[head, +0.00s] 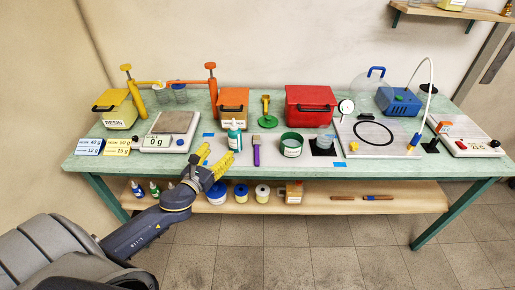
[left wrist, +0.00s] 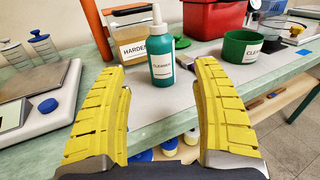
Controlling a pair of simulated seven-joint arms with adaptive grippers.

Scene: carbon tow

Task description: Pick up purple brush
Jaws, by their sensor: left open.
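The purple brush (head: 256,154) lies on the green table, its handle toward the front edge and its bristle end toward the back. My left gripper (head: 214,156) is open and empty at the table's front edge, to the left of the brush and apart from it. In the left wrist view the two yellow fingers (left wrist: 161,75) are spread, with the teal cleaner bottle (left wrist: 162,68) beyond the gap. My right gripper is not in view.
The cleaner bottle (head: 235,136) stands just left of the brush, close to my left gripper. A green cup (head: 291,149) is to the brush's right. The scale (head: 165,141) is at left. An orange box (head: 233,97) and red box (head: 310,110) stand behind. A shelf (head: 335,206) is below.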

